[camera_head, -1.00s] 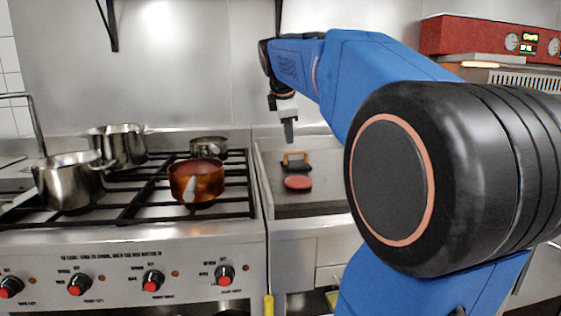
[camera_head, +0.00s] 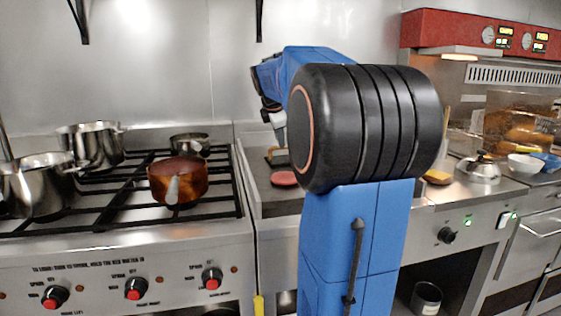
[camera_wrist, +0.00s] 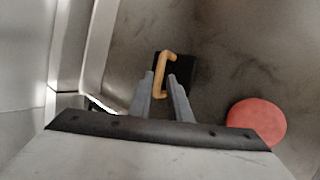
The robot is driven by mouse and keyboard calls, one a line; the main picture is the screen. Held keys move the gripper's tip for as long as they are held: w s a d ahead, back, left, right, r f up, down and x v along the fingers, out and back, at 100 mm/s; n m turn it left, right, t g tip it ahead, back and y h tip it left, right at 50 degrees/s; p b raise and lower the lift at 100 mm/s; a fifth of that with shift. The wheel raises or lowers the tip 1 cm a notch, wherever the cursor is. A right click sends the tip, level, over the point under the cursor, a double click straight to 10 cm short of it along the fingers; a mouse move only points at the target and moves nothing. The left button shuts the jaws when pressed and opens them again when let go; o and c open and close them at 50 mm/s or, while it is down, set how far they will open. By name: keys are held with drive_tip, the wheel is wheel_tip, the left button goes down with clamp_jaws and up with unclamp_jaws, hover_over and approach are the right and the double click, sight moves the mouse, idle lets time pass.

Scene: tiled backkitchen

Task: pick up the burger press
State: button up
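The burger press, a dark plate with a tan handle, lies on the flat griddle; its handle (camera_head: 277,156) shows partly beside my arm in the head view. In the wrist view the burger press (camera_wrist: 187,68) is just beyond my fingertips, with its tan bracket-shaped handle running down between them in the picture. My gripper (camera_wrist: 160,80) is open and empty, pointing down at the handle. I cannot tell whether the fingers reach around it in depth. In the head view my arm hides part of the gripper and the press.
A red round patty (camera_wrist: 257,120) lies on the griddle (camera_head: 262,203) beside the press. The griddle's raised metal wall (camera_wrist: 95,55) is close on the left. A copper pot (camera_head: 178,181) and steel pots stand on the stove at left.

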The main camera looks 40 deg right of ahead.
sight(275, 161)
drive_tip(key=shift+x, duration=3)
drive_tip(key=shift+w+a, duration=0.1)
drive_tip(key=shift+a, duration=0.1)
clamp_jaws()
